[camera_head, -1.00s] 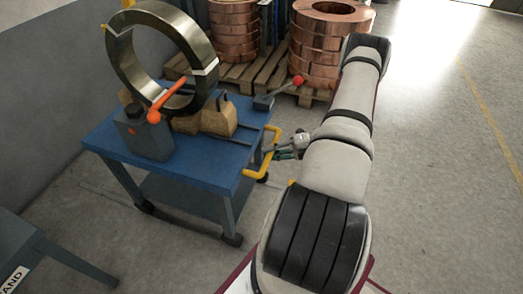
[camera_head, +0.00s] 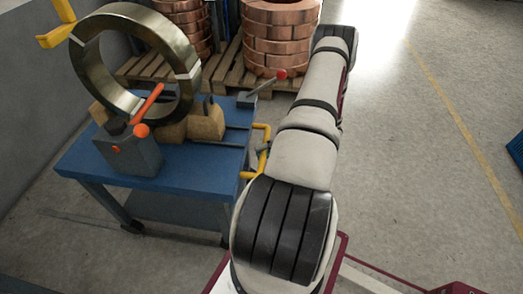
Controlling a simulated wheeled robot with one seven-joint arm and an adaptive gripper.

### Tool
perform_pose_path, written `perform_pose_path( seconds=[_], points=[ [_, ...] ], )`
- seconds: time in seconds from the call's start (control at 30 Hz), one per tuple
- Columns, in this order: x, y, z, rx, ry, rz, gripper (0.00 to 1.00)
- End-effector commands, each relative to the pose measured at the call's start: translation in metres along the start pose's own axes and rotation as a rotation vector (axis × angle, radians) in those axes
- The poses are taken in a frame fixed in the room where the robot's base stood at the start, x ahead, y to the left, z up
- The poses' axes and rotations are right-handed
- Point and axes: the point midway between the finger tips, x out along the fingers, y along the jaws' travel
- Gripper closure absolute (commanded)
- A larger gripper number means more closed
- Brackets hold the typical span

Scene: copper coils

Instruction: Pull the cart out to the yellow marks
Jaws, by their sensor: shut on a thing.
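The cart (camera_head: 185,178) is a blue table on dark wheels, on the left in the head view. A large steel ring (camera_head: 86,68) stands upright on it in wooden blocks (camera_head: 205,120), beside a grey box with an orange lever (camera_head: 128,154). The cart's yellow handle (camera_head: 263,163) sticks out from its right side. My gripper (camera_head: 263,148) is shut at this handle, but my arm hides most of it. A yellow line (camera_head: 465,115) runs along the floor at the right. I cannot tell whether it is one of the yellow marks.
Copper coils (camera_head: 283,38) stand on wooden pallets (camera_head: 232,76) behind the cart. A grey wall (camera_head: 25,110) is at the left, with a yellow bracket-like part (camera_head: 57,37) near it. A blue object (camera_head: 517,150) shows at the right edge. The floor right of my arm is open.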

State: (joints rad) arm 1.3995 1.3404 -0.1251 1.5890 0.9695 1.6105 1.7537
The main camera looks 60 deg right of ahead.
Motion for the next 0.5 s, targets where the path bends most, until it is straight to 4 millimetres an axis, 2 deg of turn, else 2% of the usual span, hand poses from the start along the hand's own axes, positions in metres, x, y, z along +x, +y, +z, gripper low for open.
perform_pose_path(
  seconds=[0.03, 0.27, 0.3, 0.33, 0.37, 0.5],
  points=[
    [-0.0054, -0.0018, -0.0005, 0.001, -0.005, -0.01, 1.0],
    [-0.0072, -0.0023, -0.0012, 0.002, -0.006, -0.013, 1.0],
    [-0.0074, -0.0023, -0.0011, 0.002, -0.006, -0.014, 0.74],
    [-0.0074, -0.0023, -0.0011, 0.002, -0.006, -0.014, 0.67],
    [-0.0071, -0.0022, -0.0011, 0.002, -0.006, -0.013, 0.62],
    [-0.0052, -0.0016, -0.0011, 0.002, -0.004, -0.009, 0.62]
  ],
)
